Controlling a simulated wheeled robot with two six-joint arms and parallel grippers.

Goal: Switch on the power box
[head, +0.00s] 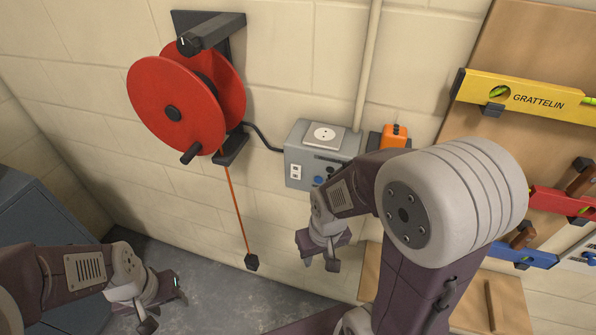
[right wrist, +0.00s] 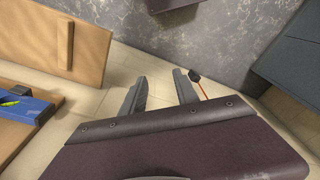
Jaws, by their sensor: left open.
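The grey power box (head: 300,153) is fixed to the block wall in the middle of the head view. A white socket sits on its top, a white panel with small dark marks on its front, and a blue round part lower right. My right arm covers its right side. My right gripper (head: 320,262) hangs below the box, apart from it, pointing down. In the right wrist view its two fingers (right wrist: 160,88) are spread with nothing between them. My left gripper (head: 165,306) is open and empty at the lower left, away from the box.
A red cable reel (head: 175,105) hangs left of the box, with an orange cord (head: 233,205) ending in a dark plug (head: 252,262). An orange device (head: 395,135) is right of the box. A wooden board with a yellow level (head: 530,97) is at right. A dark cabinet (head: 45,240) stands left.

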